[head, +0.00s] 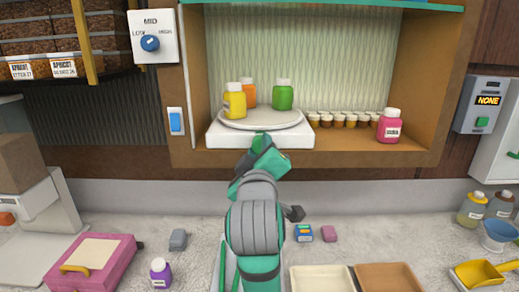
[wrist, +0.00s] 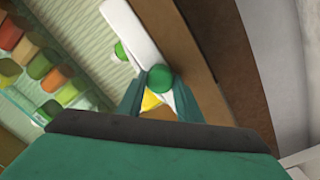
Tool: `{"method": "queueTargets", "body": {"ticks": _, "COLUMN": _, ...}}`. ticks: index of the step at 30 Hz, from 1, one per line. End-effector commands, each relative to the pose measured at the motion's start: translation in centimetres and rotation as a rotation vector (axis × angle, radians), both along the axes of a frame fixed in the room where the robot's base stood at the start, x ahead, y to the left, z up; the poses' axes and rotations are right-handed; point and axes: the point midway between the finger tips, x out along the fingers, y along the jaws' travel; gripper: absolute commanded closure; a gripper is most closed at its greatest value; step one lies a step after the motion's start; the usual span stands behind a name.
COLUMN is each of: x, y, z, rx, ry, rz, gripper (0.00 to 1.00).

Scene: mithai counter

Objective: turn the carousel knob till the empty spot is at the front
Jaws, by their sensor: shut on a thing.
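The carousel is a round pale plate (head: 262,122) on a white base (head: 222,138) in the wall alcove. A yellow bottle (head: 235,103) stands at its left front, an orange bottle (head: 249,92) behind that, and a green bottle (head: 282,97) at the right rear. The plate's front and right front are bare. My gripper (head: 261,145) is at the base's front, shut on a green knob (wrist: 160,78); in the wrist view my gripper (wrist: 158,92) has its fingers on either side of it. The knob is mostly hidden in the head view.
A pink bottle (head: 389,126) and a row of small jars (head: 345,120) stand right of the carousel on the alcove floor. A light switch (head: 176,121) and a dial box (head: 152,40) are on the left. Trays and a pink box (head: 98,255) lie on the counter below.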

Motion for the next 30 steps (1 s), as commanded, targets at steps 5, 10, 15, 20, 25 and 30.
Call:
{"method": "queueTargets", "body": {"ticks": 5, "x": 0.01, "y": -0.03, "z": -0.09, "rx": -0.168, "ry": 0.002, "rz": 0.000, "gripper": 0.90}}
{"method": "queueTargets", "body": {"ticks": 10, "x": 0.03, "y": -0.04, "z": -0.12, "rx": -0.310, "ry": 0.002, "rz": 0.000, "gripper": 0.90}}
{"method": "queueTargets", "body": {"ticks": 15, "x": 0.02, "y": 0.04, "z": -0.13, "rx": -0.426, "ry": 0.001, "rz": 0.001, "gripper": 0.90}}
{"method": "queueTargets", "body": {"ticks": 20, "x": 0.00, "y": 0.14, "z": -0.14, "rx": -0.504, "ry": 0.001, "rz": 0.003, "gripper": 0.90}}
{"method": "queueTargets", "body": {"ticks": 25, "x": -0.02, "y": 0.10, "z": -0.15, "rx": -0.552, "ry": 0.001, "rz": 0.002, "gripper": 0.90}}
{"method": "queueTargets", "body": {"ticks": 30, "x": -0.02, "y": 0.08, "z": -0.18, "rx": -0.573, "ry": 0.001, "rz": 0.002, "gripper": 0.90}}
